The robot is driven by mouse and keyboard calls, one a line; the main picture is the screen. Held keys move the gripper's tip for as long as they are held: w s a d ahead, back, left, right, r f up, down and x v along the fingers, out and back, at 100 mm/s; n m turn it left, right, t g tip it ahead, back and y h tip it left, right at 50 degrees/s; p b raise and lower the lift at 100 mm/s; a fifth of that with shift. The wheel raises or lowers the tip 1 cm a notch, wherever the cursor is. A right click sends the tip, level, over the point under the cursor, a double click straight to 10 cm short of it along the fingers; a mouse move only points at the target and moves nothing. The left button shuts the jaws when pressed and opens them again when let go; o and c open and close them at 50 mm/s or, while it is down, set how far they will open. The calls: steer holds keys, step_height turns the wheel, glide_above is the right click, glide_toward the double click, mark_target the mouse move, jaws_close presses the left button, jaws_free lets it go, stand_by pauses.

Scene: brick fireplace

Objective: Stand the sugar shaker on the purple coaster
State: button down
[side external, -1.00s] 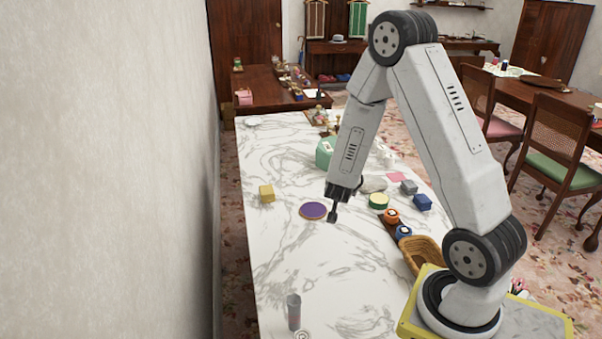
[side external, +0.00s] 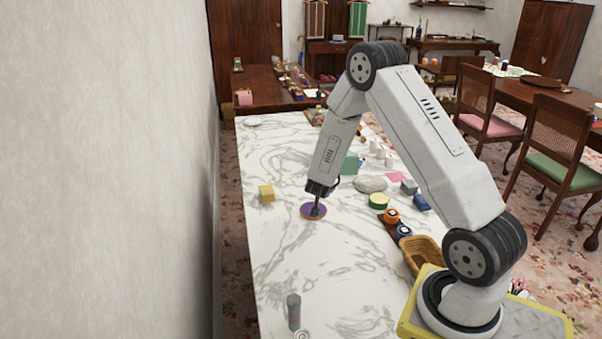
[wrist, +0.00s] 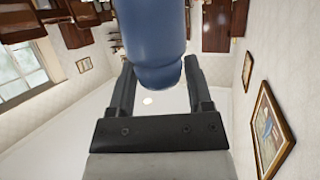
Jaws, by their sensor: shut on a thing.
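The purple coaster (side external: 307,214), round with a light rim, lies on the marble counter. My gripper (side external: 317,210) is low over it in the side view, covering its middle. In the wrist view my gripper (wrist: 158,88) is shut on a smooth blue cylinder with a rounded end, which I take for the sugar shaker (wrist: 150,35). Its far end runs out of the frame. In the side view the shaker cannot be made out apart from the dark gripper, and whether it touches the coaster cannot be told.
A green-and-cream round tin (side external: 378,201), orange (side external: 391,216) and blue (side external: 404,231) round items and a wicker basket (side external: 424,252) are to the right. The counter between is clear.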

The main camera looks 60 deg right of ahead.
steer(key=w+d+f, duration=0.2)
steer(key=w+f, duration=0.2)
steer(key=f, duration=0.1)
steer(key=shift+w+d+f, duration=0.2)
steer(key=shift+d+f, duration=0.1)
steer(key=shift+w+d+f, duration=0.1)
steer(key=shift+f, duration=0.85)
steer(key=shift+w+d+f, duration=0.1)
steer(key=shift+f, duration=0.8)
steer(key=shift+f, duration=0.15)
jaws_free()
steer(key=shift+a, duration=0.1)
